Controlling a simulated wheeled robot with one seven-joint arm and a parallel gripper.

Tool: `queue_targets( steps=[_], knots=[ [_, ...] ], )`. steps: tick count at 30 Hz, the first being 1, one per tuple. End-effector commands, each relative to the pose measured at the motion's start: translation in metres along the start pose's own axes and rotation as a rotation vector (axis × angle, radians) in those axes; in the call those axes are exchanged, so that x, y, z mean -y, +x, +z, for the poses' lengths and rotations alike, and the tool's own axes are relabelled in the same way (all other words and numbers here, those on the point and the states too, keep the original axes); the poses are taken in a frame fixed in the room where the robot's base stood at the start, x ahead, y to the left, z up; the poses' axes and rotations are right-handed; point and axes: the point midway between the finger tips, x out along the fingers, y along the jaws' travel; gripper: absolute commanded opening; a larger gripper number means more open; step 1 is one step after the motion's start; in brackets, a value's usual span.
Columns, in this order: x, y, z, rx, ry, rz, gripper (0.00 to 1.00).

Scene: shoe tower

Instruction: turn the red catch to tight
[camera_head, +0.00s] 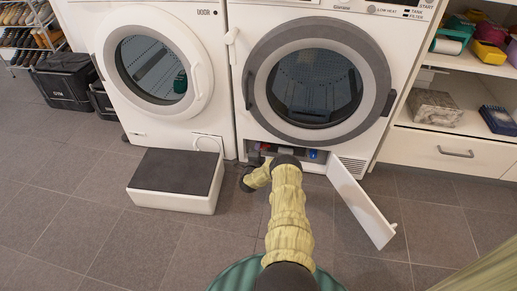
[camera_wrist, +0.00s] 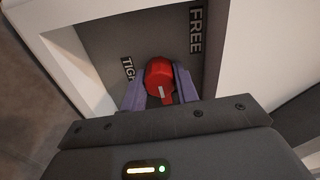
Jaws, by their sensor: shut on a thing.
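The red catch (camera_wrist: 159,76) sits in a recess in the wrist view, with a pale mark on its near side. A "TIGHT" label (camera_wrist: 128,70), partly hidden, is to its left, and a "FREE" label (camera_wrist: 196,30) is to its upper right. The pale mark points down toward my gripper, at neither label. My gripper (camera_wrist: 160,90) is shut on the catch, one purple finger on each side. In the head view my sleeved arm reaches to the low opening under the right-hand machine (camera_head: 318,85); the catch cannot be made out there.
An open white flap (camera_head: 362,205) hangs to the right of the opening. A white box with a dark top (camera_head: 175,180) stands on the floor to the left. The left machine (camera_head: 155,70) is beside it. Tiled floor is clear at the lower left.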

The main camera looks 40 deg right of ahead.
Motion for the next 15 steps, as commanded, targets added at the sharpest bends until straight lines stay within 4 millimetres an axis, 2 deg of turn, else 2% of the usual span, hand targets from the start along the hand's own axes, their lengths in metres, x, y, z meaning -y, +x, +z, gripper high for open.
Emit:
queue_targets(
  steps=[6, 15],
  knots=[
    [-0.0018, -0.0013, 0.0003, 0.001, 0.073, 0.003, 0.07],
    [-0.0019, -0.0013, 0.0004, 0.001, 0.092, 0.003, 0.07]
  ],
)
